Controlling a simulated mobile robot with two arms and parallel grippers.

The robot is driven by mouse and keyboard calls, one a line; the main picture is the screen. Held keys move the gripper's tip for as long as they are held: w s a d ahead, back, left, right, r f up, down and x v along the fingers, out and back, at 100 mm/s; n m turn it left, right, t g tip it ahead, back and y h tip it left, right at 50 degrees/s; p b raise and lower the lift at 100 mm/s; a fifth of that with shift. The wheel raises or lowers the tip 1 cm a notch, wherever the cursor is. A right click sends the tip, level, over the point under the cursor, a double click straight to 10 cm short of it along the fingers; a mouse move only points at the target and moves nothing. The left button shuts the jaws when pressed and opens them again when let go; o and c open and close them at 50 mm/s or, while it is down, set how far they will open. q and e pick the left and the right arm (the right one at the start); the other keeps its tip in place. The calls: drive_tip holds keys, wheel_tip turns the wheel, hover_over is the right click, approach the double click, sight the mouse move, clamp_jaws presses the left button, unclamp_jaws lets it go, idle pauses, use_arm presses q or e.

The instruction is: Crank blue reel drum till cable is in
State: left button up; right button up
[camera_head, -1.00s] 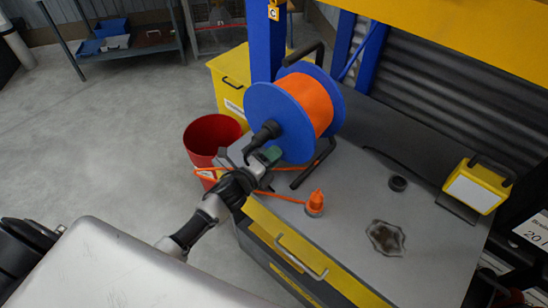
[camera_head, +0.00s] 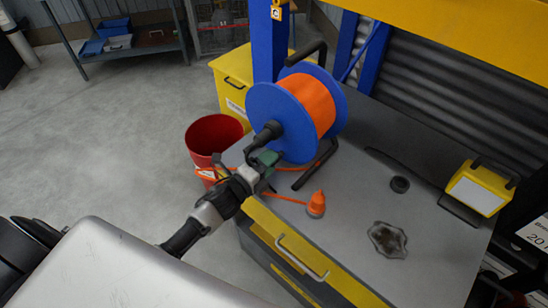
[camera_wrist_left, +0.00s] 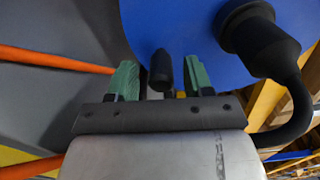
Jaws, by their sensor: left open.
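The blue reel drum (camera_head: 272,108), wound with orange cable (camera_head: 312,100), stands on a black frame on the grey workbench top. My left gripper (camera_head: 264,160) is open at the drum's lower near side. In the left wrist view my green-tipped fingers (camera_wrist_left: 160,80) stand either side of a black knob (camera_wrist_left: 161,68), with gaps showing. An orange plug (camera_head: 316,205) stands on the bench, with loose cable (camera_head: 286,198) running left from it.
A red bucket (camera_head: 213,137) and a yellow bin (camera_head: 232,82) stand left of the bench. A blue post (camera_head: 268,45) rises behind the drum.

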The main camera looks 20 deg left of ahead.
use_arm(q)
drive_tip(key=b+v, duration=0.1)
drive_tip(key=v, duration=0.7)
drive_tip(key=w+d+m+b, duration=0.1)
drive_tip(key=w+m, duration=0.1)
drive_tip(key=m, duration=0.4)
drive_tip(key=w+d+m+b, duration=0.1)
drive_tip(key=w+m+b, duration=0.1)
drive_tip(key=m, duration=0.4)
drive_tip(key=w+d+m+b, duration=0.1)
drive_tip(key=w+m+b, duration=0.1)
drive_tip(key=m, duration=0.4)
drive_tip(key=shift+w+r, duration=0.15)
drive_tip(key=shift+w, duration=0.55)
drive_tip(key=shift+w+d, duration=0.15)
drive_tip(key=shift+w, duration=0.2)
